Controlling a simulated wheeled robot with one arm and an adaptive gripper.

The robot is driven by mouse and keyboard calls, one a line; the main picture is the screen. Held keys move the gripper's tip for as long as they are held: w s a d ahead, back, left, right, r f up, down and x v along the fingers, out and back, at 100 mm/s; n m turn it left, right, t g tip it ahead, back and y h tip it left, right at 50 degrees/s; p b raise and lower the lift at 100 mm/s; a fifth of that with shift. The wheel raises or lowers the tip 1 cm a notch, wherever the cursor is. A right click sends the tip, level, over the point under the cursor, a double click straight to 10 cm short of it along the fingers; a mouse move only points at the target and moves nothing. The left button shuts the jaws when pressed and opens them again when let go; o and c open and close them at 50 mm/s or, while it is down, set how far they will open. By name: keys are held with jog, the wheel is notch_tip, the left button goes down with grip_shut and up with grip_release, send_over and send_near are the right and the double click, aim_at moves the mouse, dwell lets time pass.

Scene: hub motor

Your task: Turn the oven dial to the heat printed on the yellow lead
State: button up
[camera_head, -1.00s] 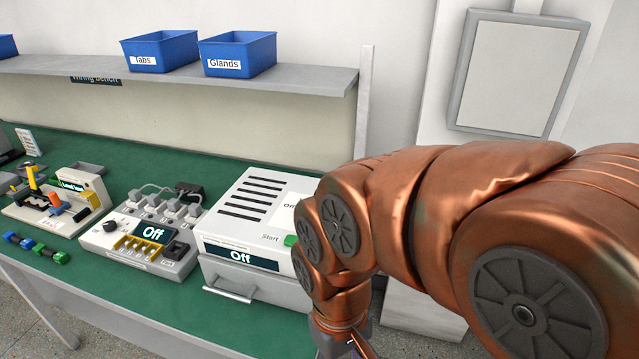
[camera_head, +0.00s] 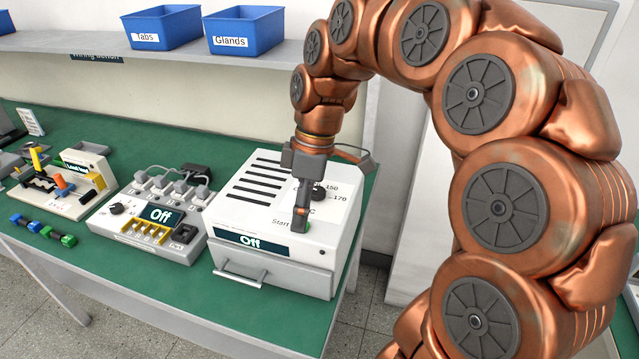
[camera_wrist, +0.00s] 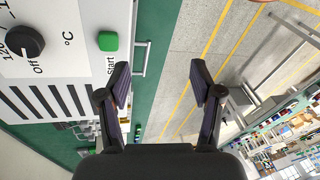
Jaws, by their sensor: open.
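The oven is a white box (camera_head: 242,205) with a dark "Off" display (camera_head: 250,242) on its front. Its black dial (camera_head: 319,191) is partly behind my gripper, with 150 and 170 printed beside it. In the wrist view the dial (camera_wrist: 22,42) is at the left edge, with "Off" and "120" beside it. The green Start button (camera_wrist: 108,41) lies between dial and gripper there. My gripper (camera_head: 301,218) points down at the oven's right side, apart from the dial. The wrist view shows its fingers (camera_wrist: 160,82) open and empty. A yellow upright piece (camera_head: 36,158) stands in the left fixture; no heat print is readable.
A switch box (camera_head: 115,226) with plugs, also reading "Off", stands left of the oven. Several blue and green parts (camera_head: 45,231) lie at the bench's front left. Blue bins (camera_head: 245,32) sit on the shelf above. Floor is open right of the bench.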

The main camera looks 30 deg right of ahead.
jog(key=w+d+n+y, duration=0.1)
jog(key=w+d+n, duration=0.3)
jog(key=w+d, duration=0.3)
jog(key=n+t+p, duration=0.1)
jog(key=n, duration=0.1)
send_near(318, 190)
jog(key=shift+y, duration=0.3)
jog(key=shift+d+p+x, duration=0.1)
jog(key=shift+p+x, duration=0.5)
jog(key=shift+x, duration=1.55)
jog(key=shift+d+p+x, duration=0.15)
jog(key=shift+p+x, duration=0.45)
jog(key=shift+x, duration=1.6)
jog(key=shift+s, duration=0.1)
jog(key=shift+f, duration=0.1)
jog(key=c, duration=1.1)
